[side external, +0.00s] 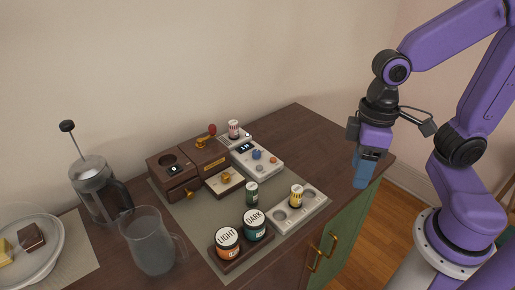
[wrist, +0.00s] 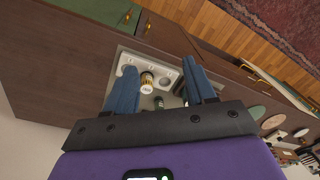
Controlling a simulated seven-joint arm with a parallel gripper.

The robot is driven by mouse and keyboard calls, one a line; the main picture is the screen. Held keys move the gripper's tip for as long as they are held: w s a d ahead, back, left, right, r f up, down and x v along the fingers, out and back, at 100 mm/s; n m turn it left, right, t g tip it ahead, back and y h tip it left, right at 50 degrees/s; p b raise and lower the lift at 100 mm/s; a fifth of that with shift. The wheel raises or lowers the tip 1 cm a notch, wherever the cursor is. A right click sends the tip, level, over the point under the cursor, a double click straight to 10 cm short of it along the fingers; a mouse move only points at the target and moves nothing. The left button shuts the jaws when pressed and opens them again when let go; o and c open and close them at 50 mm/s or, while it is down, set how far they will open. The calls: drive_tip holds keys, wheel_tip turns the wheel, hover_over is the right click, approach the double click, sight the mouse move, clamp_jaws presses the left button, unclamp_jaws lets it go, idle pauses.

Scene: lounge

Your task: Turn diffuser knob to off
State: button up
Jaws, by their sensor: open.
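A small white device (side external: 257,158) with a dark display sits on the grey mat. The knob is not discernible in the wrist view.
A white tray (side external: 313,207) holds a yellow-striped vial (side external: 296,196); a green vial (side external: 252,193) stands beside it. LIGHT (side external: 227,242) and DARK (side external: 255,225) jars are in front. A wooden drawer box (side external: 172,172), glass jug (side external: 153,245) and French press (side external: 96,185) stand left. The cabinet's right end is bare.

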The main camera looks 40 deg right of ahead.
drive_tip(key=w+a+m, duration=0.2)
drive_tip(key=w+m, duration=0.6)
drive_tip(key=m+t+y, duration=0.1)
drive_tip(key=m+y, duration=0.3)
drive_tip(key=m, duration=1.6)
hover_over(256, 151)
drive_tip(key=s+d, duration=0.2)
drive_tip(key=d, duration=0.5)
drive_tip(key=shift+t, duration=0.3)
drive_tip(key=x, duration=1.6)
drive_tip(key=shift+f, duration=0.45)
drive_tip(key=shift+h, duration=0.3)
clamp_jaws()
